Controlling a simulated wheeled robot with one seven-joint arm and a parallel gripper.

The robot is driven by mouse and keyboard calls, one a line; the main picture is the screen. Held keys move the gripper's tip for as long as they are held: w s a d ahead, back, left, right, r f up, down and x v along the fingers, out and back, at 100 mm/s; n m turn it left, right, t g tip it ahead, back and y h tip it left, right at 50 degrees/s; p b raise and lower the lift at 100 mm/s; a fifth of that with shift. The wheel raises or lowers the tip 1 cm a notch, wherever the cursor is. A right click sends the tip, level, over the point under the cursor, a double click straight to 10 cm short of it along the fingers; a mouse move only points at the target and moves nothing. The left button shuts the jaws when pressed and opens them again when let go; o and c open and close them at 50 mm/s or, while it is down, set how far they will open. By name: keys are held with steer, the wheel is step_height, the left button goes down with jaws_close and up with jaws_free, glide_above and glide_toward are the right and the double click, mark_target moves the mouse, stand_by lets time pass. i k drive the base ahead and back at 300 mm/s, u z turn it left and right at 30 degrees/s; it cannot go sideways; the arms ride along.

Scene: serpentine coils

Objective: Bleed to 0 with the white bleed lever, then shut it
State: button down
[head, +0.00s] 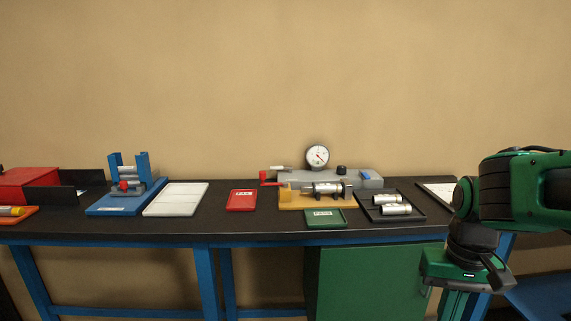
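The white bleed lever (281,168) appears as a small pale bar at the left end of a grey block (345,179) at the back of the bench. A round white pressure gauge (317,156) with a red needle stands on this block; its reading is too small to make out. My gripper (468,272) is at the lower right, in front of the bench and well away from the lever. It hangs at the end of my green arm, and its fingers are not clear enough to tell open from shut.
A white tray (176,199) and blue stand (112,207) are further left.

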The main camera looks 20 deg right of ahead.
mark_target(276, 167)
steer(key=z, duration=0.1)
steer(key=i, duration=1)
